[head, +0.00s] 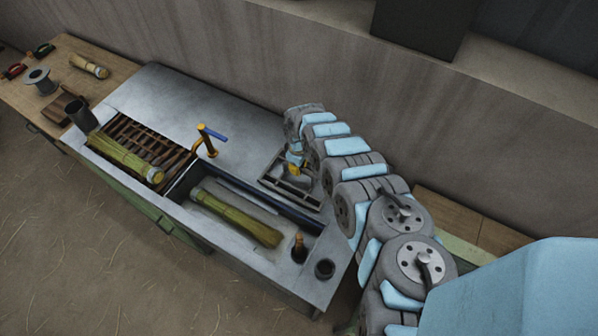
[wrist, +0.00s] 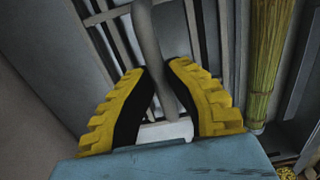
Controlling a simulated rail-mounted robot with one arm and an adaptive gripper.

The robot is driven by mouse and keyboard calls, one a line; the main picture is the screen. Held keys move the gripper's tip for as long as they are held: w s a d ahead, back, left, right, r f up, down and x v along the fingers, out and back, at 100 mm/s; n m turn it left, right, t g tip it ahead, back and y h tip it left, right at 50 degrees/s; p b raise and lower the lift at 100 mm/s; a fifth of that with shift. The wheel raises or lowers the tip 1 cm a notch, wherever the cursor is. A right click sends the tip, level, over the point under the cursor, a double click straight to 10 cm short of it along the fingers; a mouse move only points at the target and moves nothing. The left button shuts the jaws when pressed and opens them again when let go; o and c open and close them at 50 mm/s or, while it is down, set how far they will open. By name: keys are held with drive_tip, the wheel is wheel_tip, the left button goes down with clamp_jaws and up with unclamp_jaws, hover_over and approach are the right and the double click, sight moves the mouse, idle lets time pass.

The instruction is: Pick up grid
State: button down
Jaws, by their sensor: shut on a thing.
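The grid (head: 279,184) is a small dark grey slatted frame at the right back of the metal worktop, beside the sink basin. My gripper (head: 294,166) is over it, with yellow fingers partly hidden by my arm. In the wrist view, my gripper (wrist: 158,72) is shut around a grey curved handle (wrist: 147,38) that stands over the grid's bars (wrist: 198,32). I cannot tell whether the grid is resting on the worktop or slightly raised.
A straw bundle (head: 235,217) lies in the sink basin in front of the grid; another (head: 125,157) lies on a brown slatted rack (head: 150,137). A yellow tap (head: 203,140) with a blue lever stands left of my gripper. A bottle (head: 299,248) and dark cup (head: 325,268) stand at the front right corner.

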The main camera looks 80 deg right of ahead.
sight(301, 181)
drive_tip(key=shift+r, duration=1.6)
drive_tip(key=shift+s+a+r+p, duration=0.15)
drive_tip(key=shift+a+r+p, duration=0.15)
drive_tip(key=shift+a+r, duration=0.3)
drive_tip(key=s+a+r+p, duration=0.5)
drive_tip(key=a+r+p, duration=0.3)
drive_tip(key=a+p, duration=0.3)
drive_tip(key=shift+s+a+r, duration=0.15)
drive_tip(key=shift+a+r, duration=0.15)
